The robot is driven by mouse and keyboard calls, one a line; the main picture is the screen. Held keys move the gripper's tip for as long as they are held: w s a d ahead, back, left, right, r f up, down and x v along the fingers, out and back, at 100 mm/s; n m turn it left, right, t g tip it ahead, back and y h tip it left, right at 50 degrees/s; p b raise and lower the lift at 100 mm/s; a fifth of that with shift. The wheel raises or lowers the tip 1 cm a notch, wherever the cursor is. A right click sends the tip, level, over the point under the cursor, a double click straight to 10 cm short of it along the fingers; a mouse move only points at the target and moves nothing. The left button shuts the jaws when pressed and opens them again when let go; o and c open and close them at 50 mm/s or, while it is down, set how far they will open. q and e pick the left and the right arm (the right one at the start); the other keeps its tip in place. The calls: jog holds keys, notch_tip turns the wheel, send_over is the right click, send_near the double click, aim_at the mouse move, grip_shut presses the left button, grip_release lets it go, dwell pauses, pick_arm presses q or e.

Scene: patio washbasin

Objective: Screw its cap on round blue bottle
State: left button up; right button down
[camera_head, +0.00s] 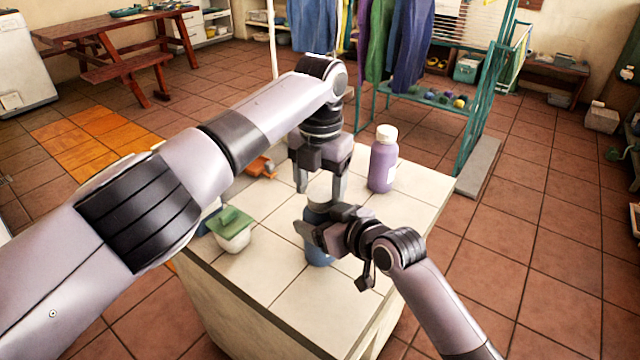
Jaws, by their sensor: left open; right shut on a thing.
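The round blue bottle (319,254) stands near the middle of the tiled counter, mostly covered by my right gripper. My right gripper (308,230) comes in from the lower right and is shut on the bottle's side. My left gripper (322,196) points down directly above the bottle, its two fingers apart on either side of the bottle's top. A pale shape shows between these fingers; I cannot tell whether it is the cap or part of the gripper. I do not see the cap clearly anywhere else.
A purple bottle (382,168) with a white cap stands close behind, to the right. A white pot with a green top (232,229) is at the left, and an orange object (263,167) at the back left. The counter's front (290,318) is clear.

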pick_arm(q)
jog(key=r, duration=0.4)
jog(key=shift+s+d+r, duration=0.1)
jog(key=shift+d+r, duration=0.1)
jog(key=shift+r, duration=0.1)
jog(key=shift+a, duration=0.1)
jog(key=shift+c, duration=0.4)
